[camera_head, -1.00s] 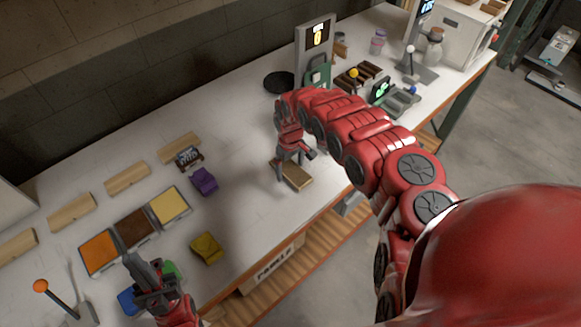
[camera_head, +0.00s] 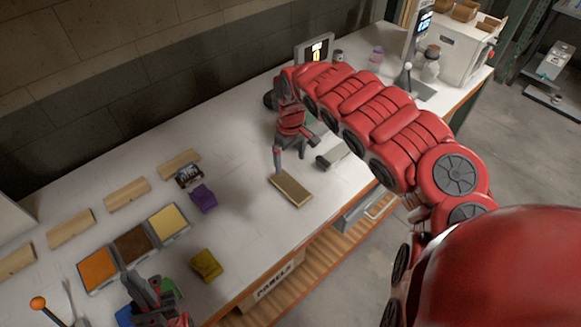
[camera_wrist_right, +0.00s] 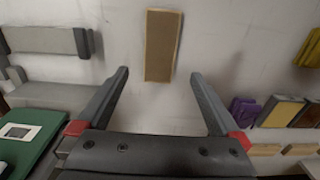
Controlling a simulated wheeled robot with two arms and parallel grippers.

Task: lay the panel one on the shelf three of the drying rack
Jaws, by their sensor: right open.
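A flat tan panel (camera_head: 290,189) with a pale edge lies on the white table near its front edge. It also shows in the right wrist view as a brown panel (camera_wrist_right: 162,45) just beyond the fingertips. I cannot tell its number. My right gripper (camera_head: 289,156) hangs above and behind the panel; in the right wrist view its fingers (camera_wrist_right: 159,75) are apart with nothing between them. My left gripper (camera_head: 150,290) is low at the left, over the table by blue and green pieces; its jaw opening is unclear. I cannot make out the drying rack's shelf three.
Orange, brown and yellow trays (camera_head: 133,246) stand at the left, with wooden blocks (camera_head: 127,195) behind. A drawer marked PANELS (camera_head: 272,282) is below. A green item (camera_wrist_right: 40,130) is beside my right gripper.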

